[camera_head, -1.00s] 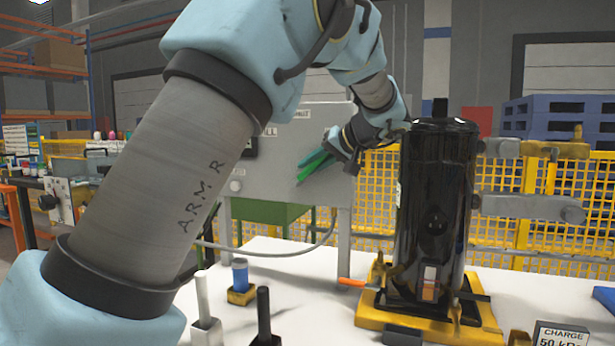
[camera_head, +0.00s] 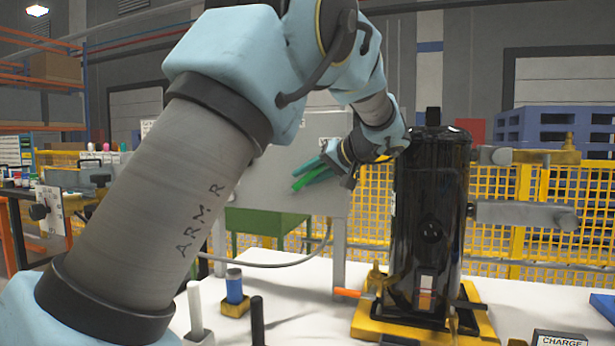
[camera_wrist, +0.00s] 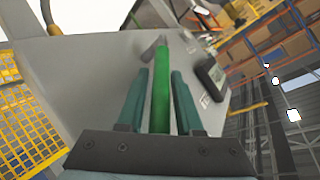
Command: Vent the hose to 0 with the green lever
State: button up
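The green lever (camera_wrist: 161,95) is a long bar on the face of a grey panel box (camera_wrist: 105,60). In the wrist view it runs between the two teal fingers of my gripper (camera_wrist: 161,85), lengthwise with them. In the head view my gripper (camera_head: 318,170) is at the panel, with the lever (camera_head: 312,178) slanting down to the left. The hose (camera_head: 270,264) curves below the panel. My arm hides much of the panel, and no gauge reading is legible.
A black compressor (camera_head: 432,220) stands on a yellow base (camera_head: 375,322) right of my gripper. Yellow mesh fencing (camera_head: 375,205) stands behind.

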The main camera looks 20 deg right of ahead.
jog(key=v, duration=1)
jog(key=shift+s+d+r, duration=0.15)
jog(key=shift+s+d, duration=0.05)
jog(key=shift+s, duration=0.15)
